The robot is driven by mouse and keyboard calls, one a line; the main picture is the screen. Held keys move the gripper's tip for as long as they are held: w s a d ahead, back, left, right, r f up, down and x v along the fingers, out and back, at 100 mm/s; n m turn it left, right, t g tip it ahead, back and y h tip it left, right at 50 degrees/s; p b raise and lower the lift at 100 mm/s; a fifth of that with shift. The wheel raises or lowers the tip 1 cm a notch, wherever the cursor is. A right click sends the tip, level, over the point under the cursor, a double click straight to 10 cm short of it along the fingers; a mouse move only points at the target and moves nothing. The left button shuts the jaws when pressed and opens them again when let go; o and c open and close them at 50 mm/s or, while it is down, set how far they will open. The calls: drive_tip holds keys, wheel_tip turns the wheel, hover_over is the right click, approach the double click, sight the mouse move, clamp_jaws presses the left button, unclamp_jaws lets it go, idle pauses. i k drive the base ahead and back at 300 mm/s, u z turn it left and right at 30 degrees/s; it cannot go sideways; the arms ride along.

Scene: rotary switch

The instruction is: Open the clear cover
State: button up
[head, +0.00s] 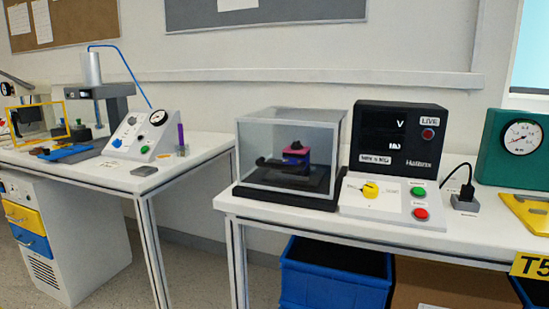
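The clear cover (264,150) is a transparent box with grey edges. It sits down on a black base (290,197) at the front left of the right-hand bench, in the middle of the head view. Through its walls I see a dark device with a pink and purple part (297,154). Right of it is a black and white control unit with a yellow rotary knob (370,191), a green button (418,192) and a red button (421,213). A "LIVE" label is on its upper right. My gripper is not in the head view.
The right bench (345,228) also bears a grey box with a cable (465,202) and a green gauge housing (500,158). A blue bin (335,280) stands below. A second bench (90,172) with instruments is at left, with a gap of floor between.

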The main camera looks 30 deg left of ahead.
sight(340, 144)
drive_tip(key=u, duration=1.4)
drive_tip(key=i, duration=0.35)
drive_tip(key=k, duration=0.5)
drive_tip(key=z, duration=0.15)
